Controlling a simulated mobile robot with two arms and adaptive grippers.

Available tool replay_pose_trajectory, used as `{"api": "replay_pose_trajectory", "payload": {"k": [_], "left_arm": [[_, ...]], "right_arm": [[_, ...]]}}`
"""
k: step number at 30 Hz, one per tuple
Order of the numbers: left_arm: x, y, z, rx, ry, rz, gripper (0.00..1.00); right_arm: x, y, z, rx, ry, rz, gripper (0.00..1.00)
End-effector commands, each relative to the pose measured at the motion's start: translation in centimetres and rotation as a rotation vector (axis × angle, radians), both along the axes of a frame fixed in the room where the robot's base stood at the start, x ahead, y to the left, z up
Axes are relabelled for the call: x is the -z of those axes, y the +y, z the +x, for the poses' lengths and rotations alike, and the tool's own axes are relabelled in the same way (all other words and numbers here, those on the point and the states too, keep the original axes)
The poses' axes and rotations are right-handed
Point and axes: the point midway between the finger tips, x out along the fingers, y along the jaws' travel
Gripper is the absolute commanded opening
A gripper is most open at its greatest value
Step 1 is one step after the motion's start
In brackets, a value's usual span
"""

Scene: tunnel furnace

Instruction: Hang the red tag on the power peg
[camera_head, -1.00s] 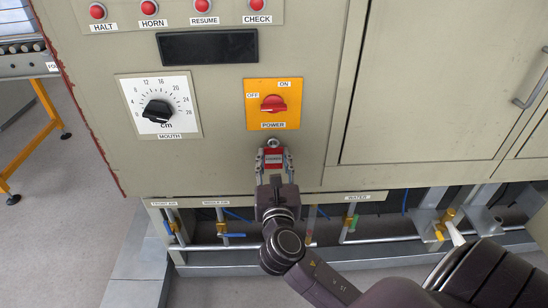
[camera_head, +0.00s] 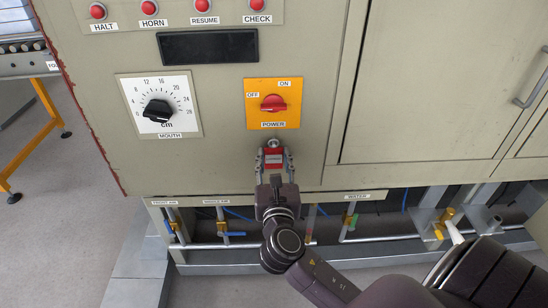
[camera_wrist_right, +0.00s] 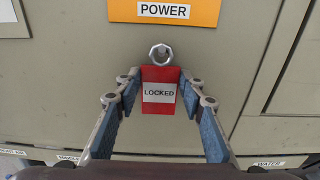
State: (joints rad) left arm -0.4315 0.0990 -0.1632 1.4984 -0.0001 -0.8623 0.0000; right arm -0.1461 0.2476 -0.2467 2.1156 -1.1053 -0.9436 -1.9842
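The red tag (camera_head: 273,166) has a white band; in the right wrist view the tag (camera_wrist_right: 160,106) reads LOCKED. It is upright against the panel, just below the POWER switch. The silver peg (camera_wrist_right: 160,54) shows at the tag's top edge, and the peg also shows in the head view (camera_head: 273,143). Whether the tag hangs on it is not clear. My left gripper is out of view.
The yellow POWER plate (camera_head: 286,118) with a red knob is just above the peg. The MOUTH dial (camera_head: 157,111) is left of it. Red buttons (camera_head: 203,7) line the top. Pipes and valves (camera_head: 350,222) run below the panel. A cabinet door (camera_head: 430,80) fills the right.

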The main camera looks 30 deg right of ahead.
Motion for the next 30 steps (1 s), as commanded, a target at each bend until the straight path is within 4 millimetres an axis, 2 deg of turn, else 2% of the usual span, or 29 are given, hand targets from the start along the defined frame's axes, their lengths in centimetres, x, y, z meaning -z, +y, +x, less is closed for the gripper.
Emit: {"api": "replay_pose_trajectory", "payload": {"k": [1, 4, 12, 16, 30], "left_arm": [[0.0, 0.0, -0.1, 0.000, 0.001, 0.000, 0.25], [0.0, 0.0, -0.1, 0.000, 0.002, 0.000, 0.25], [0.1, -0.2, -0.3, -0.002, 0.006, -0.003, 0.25], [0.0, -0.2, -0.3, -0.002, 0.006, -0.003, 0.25], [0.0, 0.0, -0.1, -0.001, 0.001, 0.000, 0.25]], "right_arm": [[0.0, 0.0, 0.0, 0.000, 0.000, 0.000, 0.44], [0.0, 0.0, 0.0, 0.000, 0.000, 0.000, 0.55], [0.0, 0.0, 0.0, 0.000, 0.000, 0.000, 0.55], [0.1, 0.5, -0.7, -0.001, 0.001, 0.002, 0.55], [0.1, 5.1, -8.4, -0.001, 0.003, 0.002, 0.55]]}}
